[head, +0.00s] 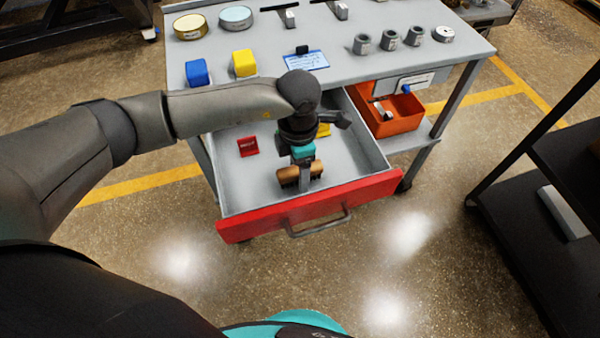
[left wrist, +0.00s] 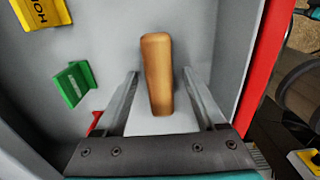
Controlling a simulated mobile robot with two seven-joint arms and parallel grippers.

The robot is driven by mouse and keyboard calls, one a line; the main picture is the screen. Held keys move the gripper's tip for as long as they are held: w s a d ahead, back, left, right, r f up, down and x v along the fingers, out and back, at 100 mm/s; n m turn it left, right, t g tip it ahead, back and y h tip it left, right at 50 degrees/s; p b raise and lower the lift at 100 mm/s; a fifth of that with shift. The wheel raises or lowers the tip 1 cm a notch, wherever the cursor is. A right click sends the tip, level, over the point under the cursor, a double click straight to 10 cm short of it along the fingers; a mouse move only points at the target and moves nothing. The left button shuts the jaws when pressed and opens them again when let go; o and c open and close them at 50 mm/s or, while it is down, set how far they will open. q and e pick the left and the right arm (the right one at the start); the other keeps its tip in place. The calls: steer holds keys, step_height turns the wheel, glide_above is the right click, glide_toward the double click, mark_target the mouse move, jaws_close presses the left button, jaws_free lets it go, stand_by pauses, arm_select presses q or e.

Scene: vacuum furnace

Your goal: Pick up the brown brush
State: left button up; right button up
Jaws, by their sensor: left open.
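The brown brush (head: 288,172) lies in the open drawer (head: 240,190) of the workbench, near the red front panel. In the left wrist view the brush (left wrist: 157,72) shows as a long brown block pointing away from the gripper. My left gripper (head: 304,182) points down over the brush and partly covers it in the head view. In the left wrist view the open fingers of the left gripper (left wrist: 160,82) stand on either side of the brush, with a gap on each side. I cannot tell the exact height of the fingertips. My right gripper is not in view.
A red item (head: 248,146) and a yellow item (head: 323,130) lie in the drawer. A green item (left wrist: 75,84) shows in the left wrist view. The bench top (head: 400,75) holds tins, blocks and metal cylinders. An orange bin (head: 392,122) stands right of the drawer.

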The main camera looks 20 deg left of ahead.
arm_select(q)
steer(key=shift+f, duration=0.15)
steer(key=shift+c, duration=0.3)
jaws_close()
